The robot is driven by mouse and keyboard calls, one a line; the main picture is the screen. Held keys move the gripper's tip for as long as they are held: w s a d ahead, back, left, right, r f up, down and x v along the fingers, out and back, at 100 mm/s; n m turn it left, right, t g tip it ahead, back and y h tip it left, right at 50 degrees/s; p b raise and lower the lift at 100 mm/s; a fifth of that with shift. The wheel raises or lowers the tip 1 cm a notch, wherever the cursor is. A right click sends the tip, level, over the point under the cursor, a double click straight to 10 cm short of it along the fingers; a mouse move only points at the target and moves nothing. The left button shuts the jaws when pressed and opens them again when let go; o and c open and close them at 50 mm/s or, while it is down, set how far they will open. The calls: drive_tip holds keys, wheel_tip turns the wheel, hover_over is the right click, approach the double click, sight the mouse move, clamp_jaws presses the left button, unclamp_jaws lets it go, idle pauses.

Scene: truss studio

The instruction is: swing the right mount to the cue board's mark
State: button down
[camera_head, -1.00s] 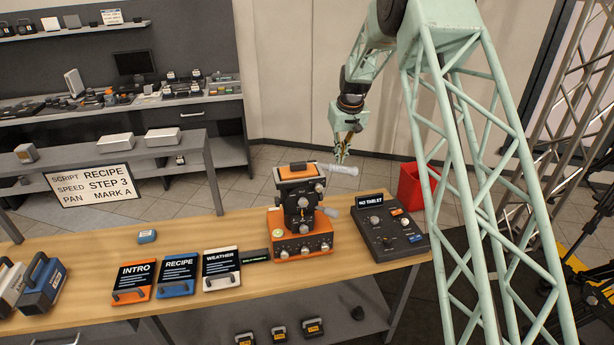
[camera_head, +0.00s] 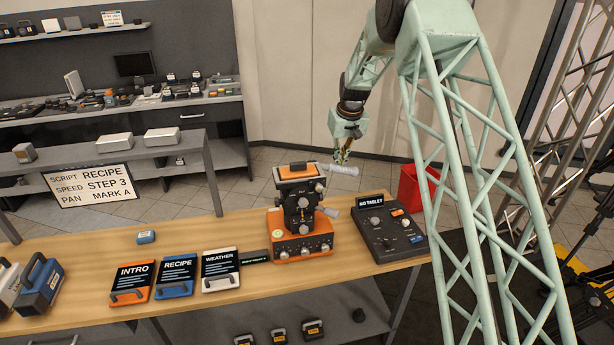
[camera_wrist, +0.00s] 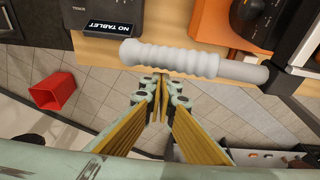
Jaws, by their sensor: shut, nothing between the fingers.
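The orange and black mount (camera_head: 300,215) stands on the wooden table, with a light grey handle (camera_head: 343,169) sticking out to the right at its top and a second grey handle lower down. In the wrist view the ribbed grey handle (camera_wrist: 190,62) lies across the top, just beyond my fingertips. My gripper (camera_head: 342,158) is shut and empty, close behind the upper handle; it also shows in the wrist view (camera_wrist: 160,78). I cannot tell whether the fingers touch the handle. The cue board (camera_head: 95,186) reads RECIPE, STEP 3, MARK A. The mount's own marks are too small to read.
A dark control box (camera_head: 390,228) labelled NO TABLET stands right of the mount. INTRO (camera_head: 132,283), RECIPE (camera_head: 177,275) and WEATHER (camera_head: 220,269) cards lie to the left. A red bin (camera_head: 412,187) stands on the floor behind the table.

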drive_tip(key=shift+f+b, duration=0.35)
drive_tip(key=shift+f, duration=0.5)
